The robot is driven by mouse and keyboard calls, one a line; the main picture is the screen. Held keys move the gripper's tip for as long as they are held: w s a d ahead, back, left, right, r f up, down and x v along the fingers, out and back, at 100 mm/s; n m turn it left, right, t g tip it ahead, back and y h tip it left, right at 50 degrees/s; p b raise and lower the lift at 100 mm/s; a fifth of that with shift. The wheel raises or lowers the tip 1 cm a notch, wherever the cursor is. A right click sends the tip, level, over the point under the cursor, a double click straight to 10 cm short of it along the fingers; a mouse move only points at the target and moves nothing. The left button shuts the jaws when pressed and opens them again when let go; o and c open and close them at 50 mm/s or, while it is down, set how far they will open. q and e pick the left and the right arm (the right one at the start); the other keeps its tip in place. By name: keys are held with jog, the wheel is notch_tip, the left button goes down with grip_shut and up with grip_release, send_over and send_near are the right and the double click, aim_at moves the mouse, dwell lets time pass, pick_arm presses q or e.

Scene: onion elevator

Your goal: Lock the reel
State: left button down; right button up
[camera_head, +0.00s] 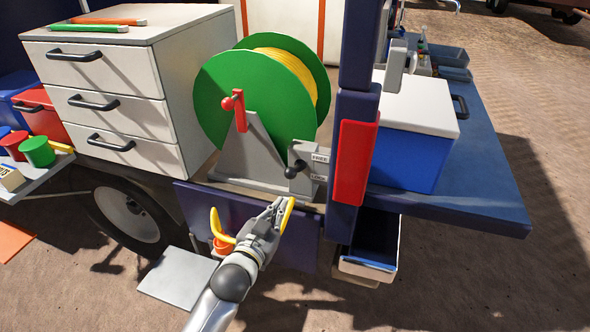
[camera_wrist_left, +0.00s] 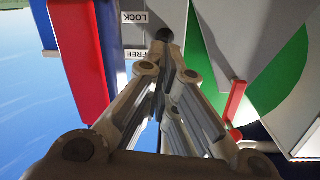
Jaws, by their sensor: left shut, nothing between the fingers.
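The reel (camera_head: 222,100) has green discs with yellow cable (camera_head: 283,72) wound between them and a red crank (camera_head: 236,108). It stands on a grey bracket. To its right, a grey plate carries a black lever (camera_head: 293,170) and two labels, FREE (camera_head: 320,158) above LOCK (camera_head: 318,177). My left gripper (camera_head: 282,204) is shut and empty, below and slightly left of the lever. In the left wrist view the closed fingertips (camera_wrist_left: 165,52) point toward the lever's dark knob (camera_wrist_left: 165,34); contact cannot be told. The labels appear upside down there. My right gripper is not in view.
A yellow curved bar (camera_head: 217,226) runs beside and behind my left gripper. A dark blue post with a red panel (camera_head: 354,160) stands right of the lever. A white drawer cabinet (camera_head: 120,100) is left of the reel; a blue-and-white box (camera_head: 415,130) is at the right.

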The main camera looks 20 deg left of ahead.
pick_arm(q)
notch_tip(320, 180, up, 11)
jog(key=s+t, duration=0.1)
jog(key=t, duration=0.1)
jog(key=shift+s+d+r+h, duration=0.15)
jog(key=shift+s+d+h, duration=0.15)
jog(key=shift+d, duration=0.1)
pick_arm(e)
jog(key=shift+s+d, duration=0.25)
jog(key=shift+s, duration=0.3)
pick_arm(q)
jog(key=shift+w, duration=0.1)
